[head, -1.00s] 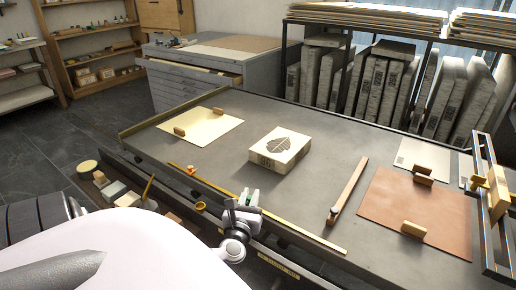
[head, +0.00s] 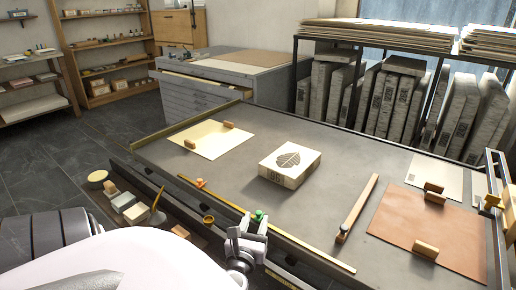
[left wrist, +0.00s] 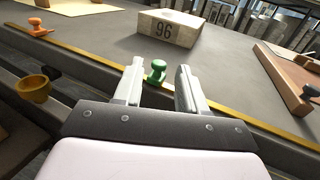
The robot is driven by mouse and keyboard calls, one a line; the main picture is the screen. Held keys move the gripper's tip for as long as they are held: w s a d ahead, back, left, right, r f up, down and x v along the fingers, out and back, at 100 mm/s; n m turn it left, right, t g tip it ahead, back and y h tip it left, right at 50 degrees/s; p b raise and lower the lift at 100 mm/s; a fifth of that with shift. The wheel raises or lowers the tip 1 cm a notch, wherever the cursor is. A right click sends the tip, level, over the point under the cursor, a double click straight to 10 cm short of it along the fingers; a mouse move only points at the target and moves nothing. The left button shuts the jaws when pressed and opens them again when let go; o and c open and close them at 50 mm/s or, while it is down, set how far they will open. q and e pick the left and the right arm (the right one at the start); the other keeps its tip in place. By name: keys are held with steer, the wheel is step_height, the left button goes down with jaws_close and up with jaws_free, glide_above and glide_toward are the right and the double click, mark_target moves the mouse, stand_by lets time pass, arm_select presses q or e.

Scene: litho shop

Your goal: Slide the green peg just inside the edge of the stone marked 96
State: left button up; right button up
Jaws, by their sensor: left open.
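The green peg (head: 258,215) stands at the yellow strip along the bench's near edge. In the left wrist view the green peg (left wrist: 156,72) is upright between the tips of my open left gripper (left wrist: 158,80), nearer the left finger. I cannot tell whether a finger touches it. My left gripper (head: 248,226) shows just in front of the peg in the head view. My right gripper is not seen.
An orange peg (head: 200,183) stands on the yellow strip (head: 305,242) to the left, near a small yellow cup (head: 208,220). A wooden bar (head: 358,207) and a brown sheet (head: 405,225) with wooden blocks lie right. Bench surface between peg and stone is clear.

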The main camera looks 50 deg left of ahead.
arm_select(q)
steer(key=shift+v, duration=1.55)
